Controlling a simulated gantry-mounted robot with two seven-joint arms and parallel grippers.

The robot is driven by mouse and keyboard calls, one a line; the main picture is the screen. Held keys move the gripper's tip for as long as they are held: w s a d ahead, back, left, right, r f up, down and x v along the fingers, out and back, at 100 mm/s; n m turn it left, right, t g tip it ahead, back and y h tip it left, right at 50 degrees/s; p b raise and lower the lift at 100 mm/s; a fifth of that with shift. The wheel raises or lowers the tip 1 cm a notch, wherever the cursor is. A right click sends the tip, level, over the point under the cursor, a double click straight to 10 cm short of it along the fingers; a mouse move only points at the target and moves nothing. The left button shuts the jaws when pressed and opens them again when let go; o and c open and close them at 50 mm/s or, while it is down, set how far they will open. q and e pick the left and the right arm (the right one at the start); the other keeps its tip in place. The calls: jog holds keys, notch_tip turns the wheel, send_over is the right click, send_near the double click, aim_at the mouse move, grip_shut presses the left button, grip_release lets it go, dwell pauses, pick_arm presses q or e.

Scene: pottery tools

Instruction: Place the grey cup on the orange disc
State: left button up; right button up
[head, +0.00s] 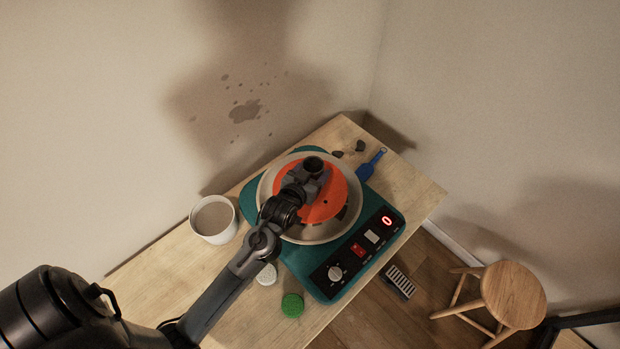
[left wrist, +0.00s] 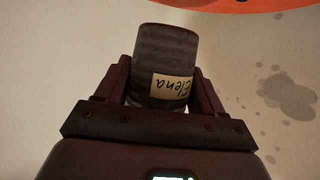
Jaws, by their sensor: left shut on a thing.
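The grey cup (head: 313,165) is dark and sits between the fingers of my left gripper (head: 307,177), over the far part of the orange disc (head: 325,205). The gripper and forearm hide part of the disc. My right gripper is not in view.
The disc lies on a round grey plate (head: 315,233) on a teal pottery wheel (head: 335,285). A white bucket (head: 214,220) stands to its left. A green round item (head: 292,305) and a pale one (head: 266,275) lie in front. A blue tool (head: 370,165) lies behind right. A stool (head: 513,294) stands right.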

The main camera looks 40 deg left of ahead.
pick_arm(q)
jog(key=shift+w+a+f, duration=0.2)
jog(key=shift+a+f, duration=0.3)
jog(key=shift+a, duration=0.15)
jog(key=shift+f, duration=1.85)
jog(key=shift+f, duration=0.15)
jog(key=o, duration=1.2)
